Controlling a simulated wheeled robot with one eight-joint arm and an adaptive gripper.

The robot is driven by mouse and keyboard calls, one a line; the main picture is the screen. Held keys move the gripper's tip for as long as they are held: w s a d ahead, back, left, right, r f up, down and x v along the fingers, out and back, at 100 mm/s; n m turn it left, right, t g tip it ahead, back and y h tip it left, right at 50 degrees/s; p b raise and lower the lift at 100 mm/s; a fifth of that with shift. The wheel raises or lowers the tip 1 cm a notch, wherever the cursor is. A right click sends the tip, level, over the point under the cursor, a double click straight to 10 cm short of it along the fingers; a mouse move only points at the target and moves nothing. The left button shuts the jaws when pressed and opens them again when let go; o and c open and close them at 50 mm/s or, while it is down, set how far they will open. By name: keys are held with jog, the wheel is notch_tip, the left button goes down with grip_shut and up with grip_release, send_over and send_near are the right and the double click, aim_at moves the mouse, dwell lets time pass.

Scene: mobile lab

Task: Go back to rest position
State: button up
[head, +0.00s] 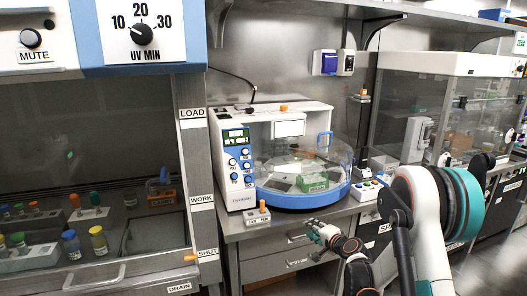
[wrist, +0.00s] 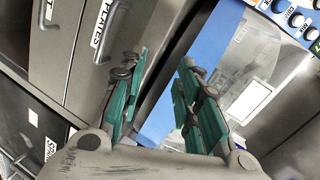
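My gripper (head: 322,232) hangs in front of the bench, below and in front of the round blue-rimmed instrument (head: 300,180). In the wrist view my gripper (wrist: 160,75) has its two green-padded fingers apart, with nothing held between them. Drawer fronts (wrist: 75,45) and part of the blue and white instrument (wrist: 275,50) lie beyond the fingers. My arm reaches in from the lower right of the head view.
A fume hood with a glass sash (head: 90,130) and a handle (head: 95,278) stands at left, with vials (head: 98,240) inside. A small switch box (head: 257,215) sits on the bench edge. A clear enclosure (head: 440,110) stands at right. Steel drawers (head: 285,262) are below the bench.

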jog(key=s+a+r+n+g+h, duration=0.1)
jog(key=s+a+r+n+g, duration=0.15)
jog(key=s+r, duration=0.7)
jog(key=s+a+r+n+g, duration=0.1)
jog(key=s+r+n, duration=0.3)
jog(key=s+r, duration=0.55)
jog(key=s+d+n+g+h, duration=0.1)
jog(key=s+d+n+h, duration=0.1)
jog(key=s, duration=1.2)
jog(key=s+d+n+g+h, duration=0.1)
jog(key=s+d+n+h, duration=0.1)
jog(key=s, duration=1.2)
jog(key=shift+s+f+n+g, duration=0.15)
jog(key=shift+s+n+g, duration=0.1)
jog(key=shift+n+g, duration=0.15)
jog(key=shift+o, duration=0.3)
